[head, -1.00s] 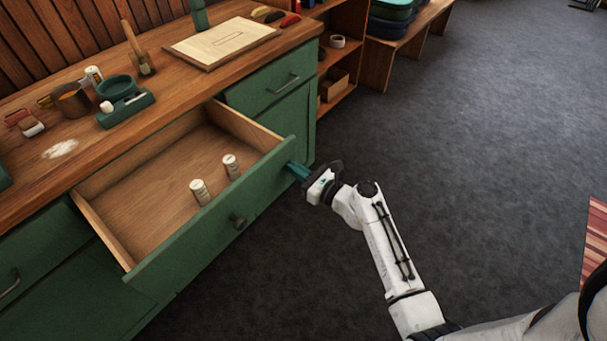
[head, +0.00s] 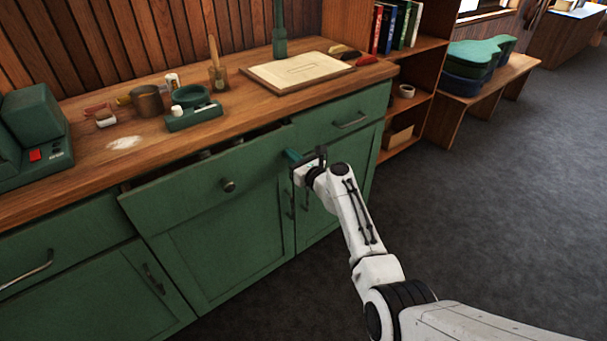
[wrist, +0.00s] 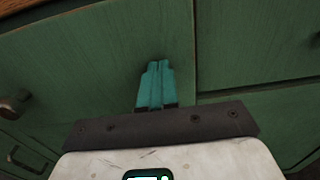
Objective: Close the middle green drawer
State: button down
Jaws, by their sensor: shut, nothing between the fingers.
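The middle green drawer (head: 208,190) stands slightly open, with a narrow dark gap behind its front's top edge. Small parts of pale items inside show through the gap. Its round dark knob (head: 228,185) is at the middle of the front, and the knob also shows at the left of the wrist view (wrist: 14,104). My gripper (head: 294,157) is at the right end of the drawer front. In the wrist view its teal fingers (wrist: 156,84) are together with nothing between them, pointing at the green front left of the seam. Whether the tips touch it I cannot tell.
The right drawer (head: 345,118) and the left drawer (head: 60,255) look shut. The wooden counter (head: 130,160) above holds a mug, a green dish, a board and tools. A shelf (head: 405,105) stands to the right. The dark floor (head: 480,210) at right is clear.

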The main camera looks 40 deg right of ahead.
jog(key=w+b, duration=0.1)
jog(key=w, duration=0.2)
jog(key=shift+w+f, duration=0.1)
jog(key=shift+w, duration=0.05)
jog(key=shift+w+b, duration=0.2)
jog(key=shift+b, duration=0.1)
jog(key=shift+r, duration=0.3)
